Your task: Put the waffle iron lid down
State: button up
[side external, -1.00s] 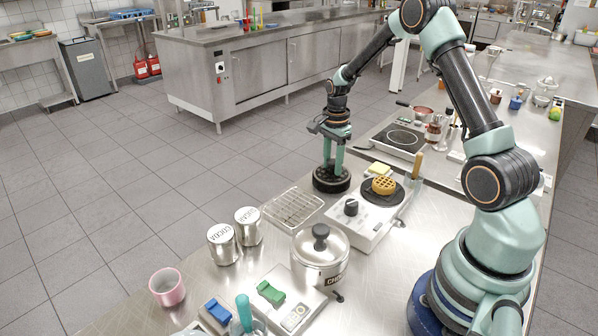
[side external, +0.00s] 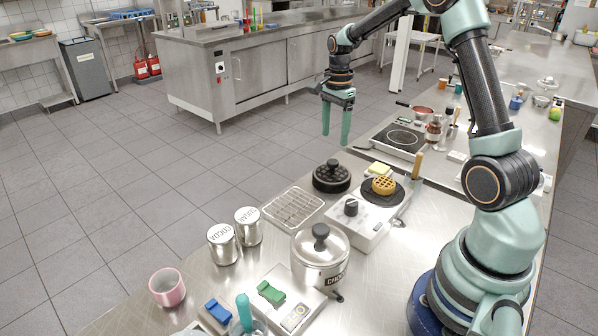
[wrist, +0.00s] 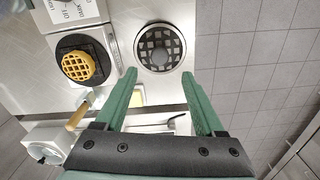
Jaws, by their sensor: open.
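The waffle iron lid (side external: 331,179), a black round disc with a knob on top, rests on the steel counter left of the waffle iron. It also shows in the wrist view (wrist: 160,47), where its grid pattern is visible. The waffle iron (side external: 368,216) is a white unit with a dark round plate and a control knob. A golden waffle (side external: 383,185) lies on its plate, also seen in the wrist view (wrist: 78,66). My gripper (side external: 337,142) is open and empty, raised above and beyond the lid, fingers pointing down, touching nothing.
A wire rack (side external: 292,207) lies left of the waffle iron, near the counter's edge. A lidded pot (side external: 320,258), two labelled canisters (side external: 222,244) and a pink cup (side external: 167,287) stand nearer. A hot plate (side external: 401,140) stands farther back. Floor lies beyond the counter edge.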

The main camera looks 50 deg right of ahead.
jog(key=s+a+r+n+t, duration=0.3)
jog(key=s+a+r+n, duration=0.2)
jog(key=a+r+n, duration=0.55)
jog(key=s+a+r+n+t, duration=0.1)
jog(key=s+a+n+t, duration=0.1)
jog(key=s+a+n, duration=0.6)
jog(key=shift+s+a+n+t, duration=0.3)
jog(key=shift+a+n, duration=0.2)
jog(key=shift+n, duration=0.35)
